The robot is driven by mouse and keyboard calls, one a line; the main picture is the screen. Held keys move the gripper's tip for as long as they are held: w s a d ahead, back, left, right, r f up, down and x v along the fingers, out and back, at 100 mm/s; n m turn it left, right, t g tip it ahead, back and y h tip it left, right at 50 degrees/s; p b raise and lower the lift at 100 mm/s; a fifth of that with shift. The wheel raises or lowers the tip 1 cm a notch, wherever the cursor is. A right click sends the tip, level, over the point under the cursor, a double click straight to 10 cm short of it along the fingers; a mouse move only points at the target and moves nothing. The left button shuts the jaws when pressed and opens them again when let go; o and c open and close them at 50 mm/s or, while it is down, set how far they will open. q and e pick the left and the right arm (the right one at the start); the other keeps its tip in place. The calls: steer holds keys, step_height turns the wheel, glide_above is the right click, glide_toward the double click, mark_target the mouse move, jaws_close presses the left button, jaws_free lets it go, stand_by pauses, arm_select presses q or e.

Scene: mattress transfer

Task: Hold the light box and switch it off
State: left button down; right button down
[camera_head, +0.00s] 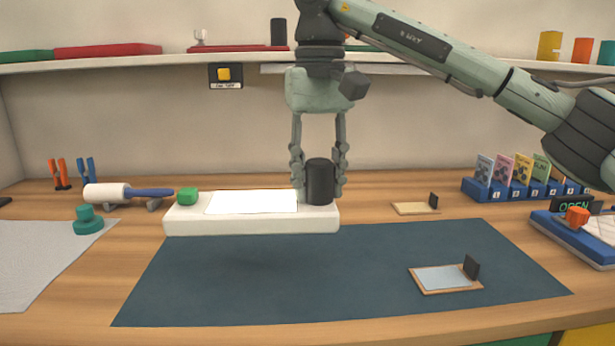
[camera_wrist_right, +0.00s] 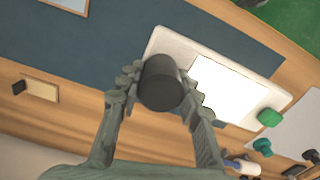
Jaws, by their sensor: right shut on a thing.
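The light box (camera_head: 190,222) is a long white box with a bright lit panel (camera_head: 253,202) on top. A green button (camera_head: 187,196) is at its left end and a black cylindrical grip (camera_head: 320,182) at its right end. My right gripper (camera_head: 319,165) reaches down from above, shut around the black grip with one finger on each side. The box looks raised a little over the dark blue mat (camera_head: 350,285), with a soft shadow below. The right wrist view also shows my right gripper (camera_wrist_right: 160,98) on the black grip (camera_wrist_right: 160,85). My left gripper is out of view.
Small wooden-framed plates with black tabs (camera_head: 446,278) lie on and behind the mat. A roller (camera_head: 107,193) and a teal knob (camera_head: 88,220) stand left. A blue card rack (camera_head: 520,192) stands right. A shelf (camera_head: 150,64) runs above. The mat's front is clear.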

steer(key=shift+w+d+p, duration=0.1)
steer(key=shift+w+d, duration=0.2)
steer(key=shift+d, duration=0.4)
steer(key=shift+w+d+p, duration=0.15)
steer(key=shift+w+d, duration=0.1)
steer(key=shift+d, duration=0.45)
steer(key=shift+w+d+p, duration=0.1)
steer(key=shift+w+d, duration=0.2)
steer(key=shift+d, duration=0.4)
steer(key=shift+f, duration=0.1)
steer(key=shift+f+b, duration=2.6)
steer(key=shift+f, duration=2.65)
steer(key=shift+r, duration=0.1)
